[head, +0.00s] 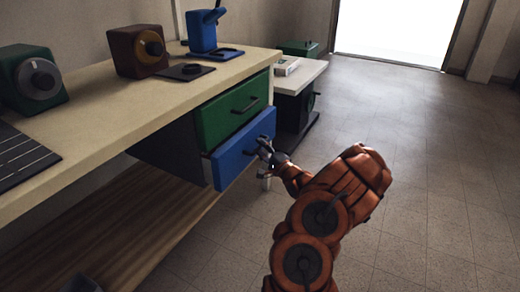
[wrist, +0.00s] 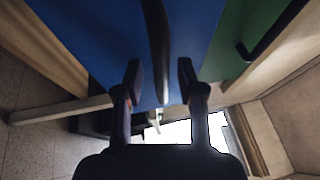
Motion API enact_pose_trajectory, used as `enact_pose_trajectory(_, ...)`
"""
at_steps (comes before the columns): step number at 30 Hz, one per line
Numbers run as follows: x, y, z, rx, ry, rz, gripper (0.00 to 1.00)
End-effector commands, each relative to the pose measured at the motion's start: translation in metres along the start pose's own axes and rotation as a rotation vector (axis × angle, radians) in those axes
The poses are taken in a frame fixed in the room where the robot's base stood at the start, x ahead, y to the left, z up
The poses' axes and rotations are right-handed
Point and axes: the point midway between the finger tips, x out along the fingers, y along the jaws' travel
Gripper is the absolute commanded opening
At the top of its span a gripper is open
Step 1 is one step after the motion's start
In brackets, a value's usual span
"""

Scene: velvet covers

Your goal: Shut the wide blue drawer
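The wide blue drawer (head: 232,160) is the lower of two under the bench top. Its front stands out beyond the green drawer above it, so it is partly open. Its dark bar handle (wrist: 157,45) runs between my fingers in the wrist view, in front of the blue face (wrist: 100,40). My gripper (head: 266,149) is at the handle in the head view. In the wrist view my gripper (wrist: 160,75) has its fingers apart, one on each side of the handle with gaps showing. Contact with the handle cannot be told.
The green drawer (head: 228,112) above looks shut. The bench top (head: 110,115) holds a green dial box (head: 32,80), a brown dial box (head: 138,52) and a blue device (head: 203,32). A low side table (head: 300,78) stands behind. The floor (head: 430,150) to the right is clear.

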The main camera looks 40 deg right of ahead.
Motion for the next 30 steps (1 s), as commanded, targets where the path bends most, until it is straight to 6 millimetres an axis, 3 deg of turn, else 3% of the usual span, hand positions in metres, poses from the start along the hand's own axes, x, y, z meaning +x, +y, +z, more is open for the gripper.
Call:
enact_pose_trajectory(14,0.0077,-0.001,-0.0003,0.0,0.001,-0.002,0.39)
enact_pose_trajectory(25,0.0076,-0.001,-0.0003,-0.001,0.001,-0.002,0.0)
enact_pose_trajectory(30,0.0075,-0.0008,-0.0002,-0.001,0.001,-0.001,0.0)
